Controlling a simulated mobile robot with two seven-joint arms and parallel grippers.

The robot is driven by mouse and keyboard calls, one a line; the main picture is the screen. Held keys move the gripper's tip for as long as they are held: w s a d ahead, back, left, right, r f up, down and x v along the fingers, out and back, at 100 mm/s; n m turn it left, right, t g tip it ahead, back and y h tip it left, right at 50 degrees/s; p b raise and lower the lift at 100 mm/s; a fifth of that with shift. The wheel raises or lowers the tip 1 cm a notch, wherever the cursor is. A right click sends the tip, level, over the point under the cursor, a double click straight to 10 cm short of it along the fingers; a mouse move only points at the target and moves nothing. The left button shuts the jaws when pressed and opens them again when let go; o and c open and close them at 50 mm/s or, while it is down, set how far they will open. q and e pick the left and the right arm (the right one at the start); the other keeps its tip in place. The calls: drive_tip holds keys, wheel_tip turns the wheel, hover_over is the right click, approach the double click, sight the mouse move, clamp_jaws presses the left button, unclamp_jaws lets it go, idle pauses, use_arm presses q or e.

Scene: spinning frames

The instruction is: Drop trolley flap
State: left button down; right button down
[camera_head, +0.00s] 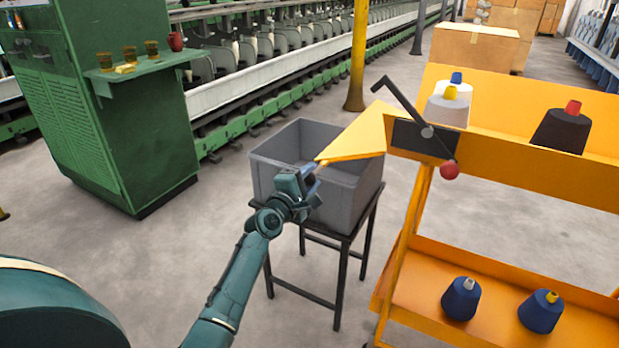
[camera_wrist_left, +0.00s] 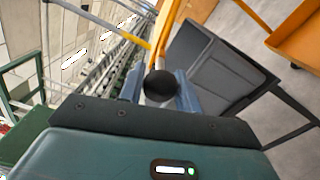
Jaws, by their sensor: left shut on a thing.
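The yellow trolley (camera_head: 520,160) stands at the right with an upper and a lower shelf. Its flap (camera_head: 358,138) sticks out to the left from the upper shelf's end, over the grey crate. A dark lever (camera_head: 402,106) with a red knob (camera_head: 449,171) is on a dark plate at that end. My left gripper (camera_head: 312,172) is at the flap's outer tip. In the left wrist view its blue fingers (camera_wrist_left: 160,90) are shut around a black round knob (camera_wrist_left: 161,84), with a yellow edge just beyond. The fingers hide the exact grip. My right gripper is out of view.
A grey crate (camera_head: 283,186) on a dark stand (camera_head: 341,279) is just below the flap and my gripper. Yarn cones (camera_head: 559,128) stand on both shelves. A green cabinet (camera_head: 115,110) and a yellow post (camera_head: 358,50) are behind.

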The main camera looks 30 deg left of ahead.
use_arm(q)
drive_tip(key=c, duration=1)
unclamp_jaws()
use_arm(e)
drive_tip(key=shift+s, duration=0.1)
use_arm(q)
drive_tip(key=s, duration=1.3)
drive_tip(key=shift+a+p, duration=0.2)
drive_tip(key=shift+p, duration=0.1)
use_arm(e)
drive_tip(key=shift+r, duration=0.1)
use_arm(q)
drive_tip(key=shift+s, duration=0.1)
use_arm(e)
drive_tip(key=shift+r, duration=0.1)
